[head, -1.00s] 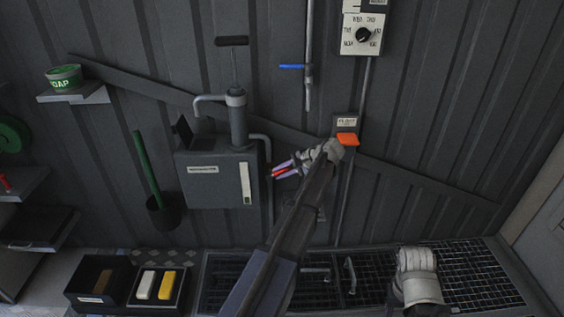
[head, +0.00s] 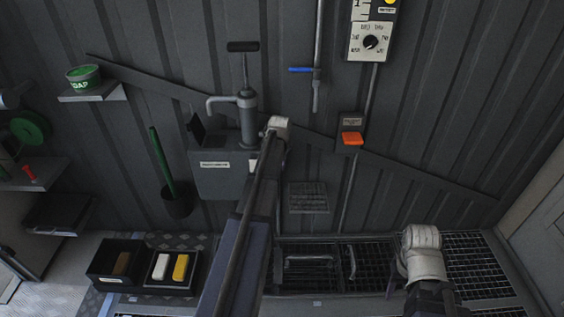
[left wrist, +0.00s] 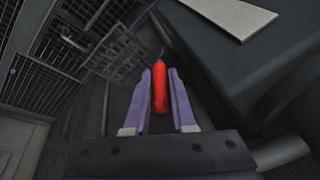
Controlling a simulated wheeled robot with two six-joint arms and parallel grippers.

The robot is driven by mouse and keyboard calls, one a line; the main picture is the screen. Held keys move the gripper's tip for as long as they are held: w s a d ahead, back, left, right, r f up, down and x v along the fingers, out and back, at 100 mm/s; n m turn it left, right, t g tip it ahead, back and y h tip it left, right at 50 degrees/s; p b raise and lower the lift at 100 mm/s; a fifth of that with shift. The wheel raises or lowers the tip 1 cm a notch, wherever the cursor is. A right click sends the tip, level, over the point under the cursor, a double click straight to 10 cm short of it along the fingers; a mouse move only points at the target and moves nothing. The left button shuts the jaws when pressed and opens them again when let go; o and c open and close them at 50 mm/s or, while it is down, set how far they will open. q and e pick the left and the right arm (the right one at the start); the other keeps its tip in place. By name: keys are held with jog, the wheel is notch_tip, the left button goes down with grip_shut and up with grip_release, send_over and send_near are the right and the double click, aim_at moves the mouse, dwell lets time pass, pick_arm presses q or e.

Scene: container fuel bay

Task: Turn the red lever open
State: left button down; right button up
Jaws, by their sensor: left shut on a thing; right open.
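The red lever (left wrist: 160,88) shows in the left wrist view as a rounded red handle on a dark stem. My left gripper (left wrist: 160,85) has its two purple fingers on either side of the handle and is shut on it. In the head view my left arm crosses the grey tank's right side and hides the lever and the left fingers. My right gripper (head: 421,262) is low at the right over the floor grating, away from the lever; its fingers are hard to make out.
The grey tank (head: 213,180) with a pump stands against the wall. A blue handle (head: 301,70), an orange switch (head: 352,138) and a dial panel (head: 370,42) are on the wall to the right. A dark tray (head: 165,288) with blocks sits at lower left.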

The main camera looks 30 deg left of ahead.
pick_arm(q)
jog(key=shift+a+r+t+h, duration=0.1)
jog(key=shift+a+t+h, duration=0.2)
jog(key=shift+a+h, duration=0.1)
jog(key=shift+w, duration=0.1)
dwell(0.3)
jog(key=c, duration=0.8)
grip_release()
jog(key=shift+d, duration=0.1)
jog(key=shift+o, duration=0.2)
jog(key=shift+d, duration=0.1)
